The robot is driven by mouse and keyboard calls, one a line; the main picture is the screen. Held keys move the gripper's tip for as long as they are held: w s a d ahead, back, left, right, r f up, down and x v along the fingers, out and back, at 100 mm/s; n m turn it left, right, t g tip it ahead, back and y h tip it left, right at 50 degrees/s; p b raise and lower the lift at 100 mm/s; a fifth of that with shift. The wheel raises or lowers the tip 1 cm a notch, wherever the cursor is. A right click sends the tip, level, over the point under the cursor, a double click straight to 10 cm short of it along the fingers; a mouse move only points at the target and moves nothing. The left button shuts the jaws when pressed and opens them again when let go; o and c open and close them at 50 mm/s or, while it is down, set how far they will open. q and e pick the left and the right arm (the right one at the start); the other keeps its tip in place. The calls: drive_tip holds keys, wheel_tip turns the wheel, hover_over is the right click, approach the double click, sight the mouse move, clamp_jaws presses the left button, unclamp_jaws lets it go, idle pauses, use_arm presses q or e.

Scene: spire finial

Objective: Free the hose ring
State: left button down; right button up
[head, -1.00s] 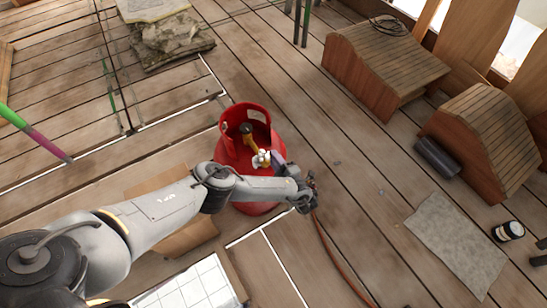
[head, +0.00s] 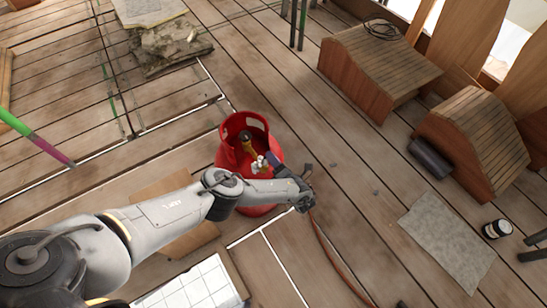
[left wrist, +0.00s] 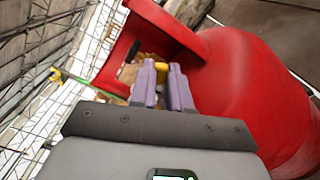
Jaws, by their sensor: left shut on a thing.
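A red gas cylinder (head: 236,158) with an open collar stands on the plank deck in the head view; it fills the right of the left wrist view (left wrist: 250,90). A brass-yellow part (head: 246,146) and a pale valve piece (head: 259,165) show inside the collar. My left gripper (head: 272,159) reaches in at the valve from the right. Its purple fingers (left wrist: 163,85) are shut on a small yellow part (left wrist: 162,72), mostly hidden between them. I cannot tell whether this is the hose ring. An orange-red hose (head: 335,262) runs from below my wrist toward the bottom edge.
Wooden roof-like boxes (head: 375,68) stand at the upper right, with a dark roll (head: 430,158) beside one. A grey mat (head: 447,245) and a jar (head: 497,229) lie at the right. Stone slabs (head: 168,45) sit at the top left. Bare planks lie right of the cylinder.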

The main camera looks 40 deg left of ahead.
use_arm(q)
drive_tip(key=shift+s+r+n, duration=0.1)
drive_tip(key=shift+r+n, duration=0.1)
drive_tip(key=shift+n, duration=0.3)
drive_tip(key=c, duration=1.4)
unclamp_jaws()
drive_tip(key=shift+o, duration=0.2)
drive_tip(key=p+v, duration=0.1)
drive_tip(key=v, duration=0.9)
drive_tip(key=shift+d+p, duration=0.3)
drive_tip(key=shift+d, duration=0.05)
drive_tip(key=shift+s, duration=0.15)
